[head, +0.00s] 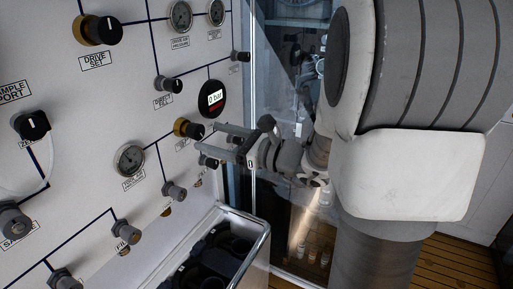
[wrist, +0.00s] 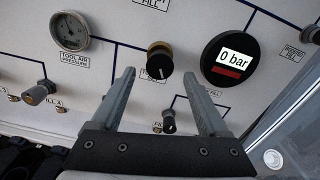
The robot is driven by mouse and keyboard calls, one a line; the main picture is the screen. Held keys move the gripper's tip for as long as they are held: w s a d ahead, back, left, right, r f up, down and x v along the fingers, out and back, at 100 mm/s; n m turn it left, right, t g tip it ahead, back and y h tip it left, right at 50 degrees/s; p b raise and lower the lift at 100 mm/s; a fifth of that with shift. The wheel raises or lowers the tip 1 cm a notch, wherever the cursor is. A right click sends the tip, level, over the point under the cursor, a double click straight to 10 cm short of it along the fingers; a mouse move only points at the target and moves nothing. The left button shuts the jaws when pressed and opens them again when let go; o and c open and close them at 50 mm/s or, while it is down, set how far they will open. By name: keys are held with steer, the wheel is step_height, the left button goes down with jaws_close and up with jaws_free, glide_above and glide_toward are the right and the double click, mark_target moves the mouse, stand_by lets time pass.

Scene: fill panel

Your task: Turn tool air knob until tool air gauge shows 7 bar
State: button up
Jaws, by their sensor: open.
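The black knob with a brass collar (wrist: 160,62) sits on the white panel, and its white pointer mark faces down in the wrist view. It also shows in the head view (head: 187,128). My gripper (wrist: 158,77) is open and empty, with one fingertip to each side just below this knob; contact cannot be told. It also shows in the head view (head: 203,144). A round dial labelled as tool air pressure (wrist: 70,31) is left of the knob; its needle is too small to read. A black digital gauge (wrist: 222,48) to the right reads 0 bar.
A small black knob (wrist: 169,121) sits lower on the panel, between my fingers in the wrist view. Other knobs, including the drive set knob (head: 98,29), surround the area. A metal-rimmed bin (head: 262,238) stands below. A glass pane (head: 282,80) is at the right.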

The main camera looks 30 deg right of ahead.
steer(key=v, duration=1.4)
steer(key=shift+s, duration=0.2)
steer(key=shift+d, duration=0.1)
stand_by(1.6)
